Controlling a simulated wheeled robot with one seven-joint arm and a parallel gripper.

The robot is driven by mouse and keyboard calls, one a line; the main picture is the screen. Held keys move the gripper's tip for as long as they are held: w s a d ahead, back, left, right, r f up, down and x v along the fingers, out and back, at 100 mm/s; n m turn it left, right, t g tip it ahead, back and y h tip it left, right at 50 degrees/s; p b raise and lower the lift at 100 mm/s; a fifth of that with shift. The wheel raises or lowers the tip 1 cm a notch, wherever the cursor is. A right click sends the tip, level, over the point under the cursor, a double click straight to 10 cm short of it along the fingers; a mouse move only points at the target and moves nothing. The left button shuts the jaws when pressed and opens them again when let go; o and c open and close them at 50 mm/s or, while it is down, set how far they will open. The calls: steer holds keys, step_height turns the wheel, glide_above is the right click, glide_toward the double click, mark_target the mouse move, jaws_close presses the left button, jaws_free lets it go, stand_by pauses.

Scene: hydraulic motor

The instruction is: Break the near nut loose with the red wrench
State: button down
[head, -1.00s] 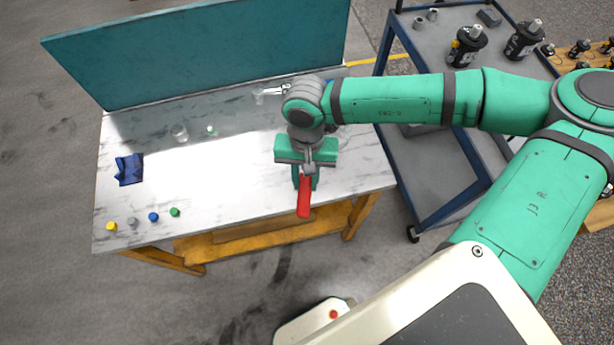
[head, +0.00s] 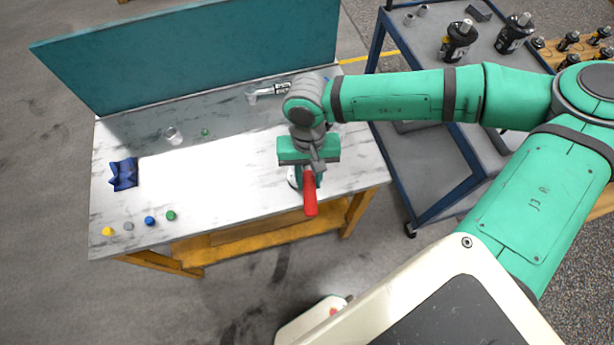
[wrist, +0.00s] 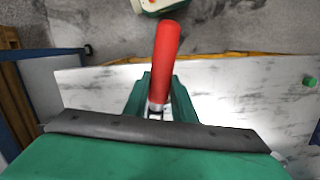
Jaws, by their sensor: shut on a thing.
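The red wrench (head: 310,192) is in my gripper (head: 308,172), near the front right of the marble-topped table. Its red handle points toward the table's front edge. In the wrist view the red handle (wrist: 166,55) rises from between the two green fingers of my gripper (wrist: 160,98), which are shut on the wrench near the handle's metal end. The wrench's head is hidden under my gripper. The near nut cannot be made out in either view. A small white rounded part (head: 292,178) shows just left of my gripper; what it belongs to is unclear.
The table (head: 230,205) has a teal back panel (head: 190,55). A metal tool (head: 268,91) lies behind my gripper. A blue-framed cart (head: 440,185) stands right.

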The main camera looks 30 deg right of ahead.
steer(key=shift+s+d+f, duration=0.25)
steer(key=shift+s+d, duration=0.05)
steer(key=shift+d, duration=0.15)
steer(key=shift+s+d+n, duration=0.2)
steer(key=shift+d+n, duration=0.05)
steer(key=shift+n, duration=0.15)
steer(key=shift+a, duration=0.15)
steer(key=shift+s, duration=0.1)
steer(key=d+n, duration=0.2)
steer(key=d, duration=0.1)
steer(key=shift+s+h, duration=0.3)
steer(key=shift+s, duration=0.05)
steer(key=shift+s+d, duration=0.1)
steer(key=shift+d, duration=0.05)
